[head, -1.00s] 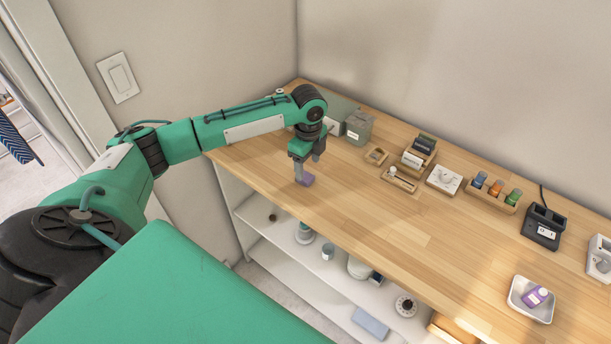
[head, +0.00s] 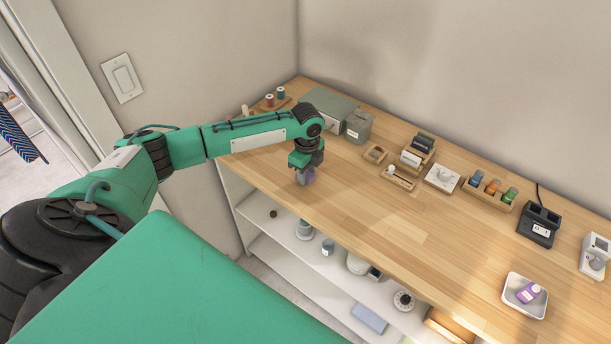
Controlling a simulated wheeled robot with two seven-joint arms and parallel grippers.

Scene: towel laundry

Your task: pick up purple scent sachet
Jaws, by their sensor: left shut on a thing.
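The purple scent sachet (head: 307,179) is at the near left edge of the wooden counter, mostly hidden by the gripper. My left gripper (head: 304,177) points down over it and is shut on it. I cannot tell whether the sachet still touches the counter. My right gripper is not in view.
The wooden counter (head: 400,233) is clear in the middle. A white tray (head: 524,296) with a purple bottle stands front right. Shelves with jars lie below.

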